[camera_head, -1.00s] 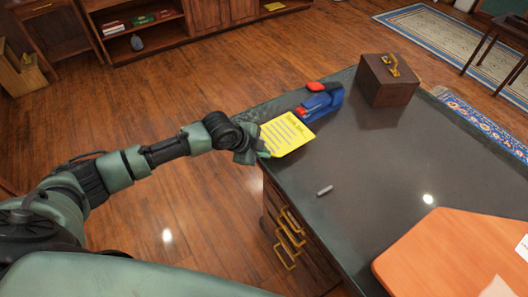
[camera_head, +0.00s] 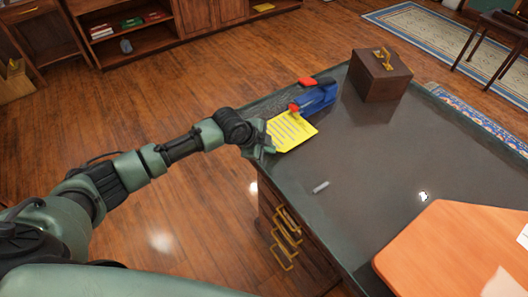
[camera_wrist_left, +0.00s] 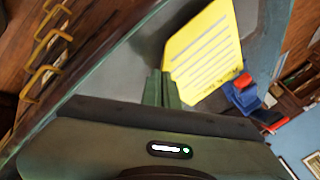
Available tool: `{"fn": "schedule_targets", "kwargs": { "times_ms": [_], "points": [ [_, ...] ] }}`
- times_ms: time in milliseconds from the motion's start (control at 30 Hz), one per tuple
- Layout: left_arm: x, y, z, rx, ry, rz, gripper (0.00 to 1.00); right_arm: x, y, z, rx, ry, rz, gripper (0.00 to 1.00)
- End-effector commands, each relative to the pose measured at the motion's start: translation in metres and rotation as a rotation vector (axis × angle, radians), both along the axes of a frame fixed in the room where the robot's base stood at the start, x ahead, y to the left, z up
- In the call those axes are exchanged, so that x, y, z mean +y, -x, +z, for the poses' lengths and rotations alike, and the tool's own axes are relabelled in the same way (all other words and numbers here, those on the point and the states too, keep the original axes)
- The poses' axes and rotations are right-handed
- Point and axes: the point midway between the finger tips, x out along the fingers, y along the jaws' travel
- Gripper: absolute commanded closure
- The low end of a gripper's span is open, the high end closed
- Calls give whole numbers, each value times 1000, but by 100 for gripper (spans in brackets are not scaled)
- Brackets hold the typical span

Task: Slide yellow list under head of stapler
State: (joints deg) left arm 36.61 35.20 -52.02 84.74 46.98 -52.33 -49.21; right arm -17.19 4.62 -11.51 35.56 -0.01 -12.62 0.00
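The yellow list (camera_head: 292,132), a sheet with grey lines, is at the desk's left edge in the head view. It also shows in the left wrist view (camera_wrist_left: 205,50). My left gripper (camera_head: 264,143) is at its near left edge; its fingers (camera_wrist_left: 165,90) look closed on that edge. The blue and red stapler (camera_head: 317,97) stands just beyond the list, and it shows in the wrist view (camera_wrist_left: 243,98). Its red front tip overlaps the list's far edge in the head view; I cannot tell whether the paper lies under the head. My right gripper is not in view.
The list and stapler are on a dark desk (camera_head: 385,150). A brown box with a gold handle (camera_head: 381,75) stands right of the stapler. A small grey cylinder (camera_head: 321,187) and an orange board (camera_head: 460,250) lie nearer. The desk middle is clear.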

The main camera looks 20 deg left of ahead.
Motion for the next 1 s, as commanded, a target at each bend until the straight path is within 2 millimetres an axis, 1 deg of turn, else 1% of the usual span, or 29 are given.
{"fn": "schedule_targets", "kwargs": {
  "times_ms": [200,400,633,1000],
  "points": [
    [-11,-15,-1,-1,2,-1,100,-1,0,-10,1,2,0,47],
    [-18,-25,-1,0,1,0,100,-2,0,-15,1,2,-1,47],
    [-22,-29,0,0,1,0,100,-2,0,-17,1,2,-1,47],
    [-22,-30,1,0,1,0,100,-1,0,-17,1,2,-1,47]
  ]
}}
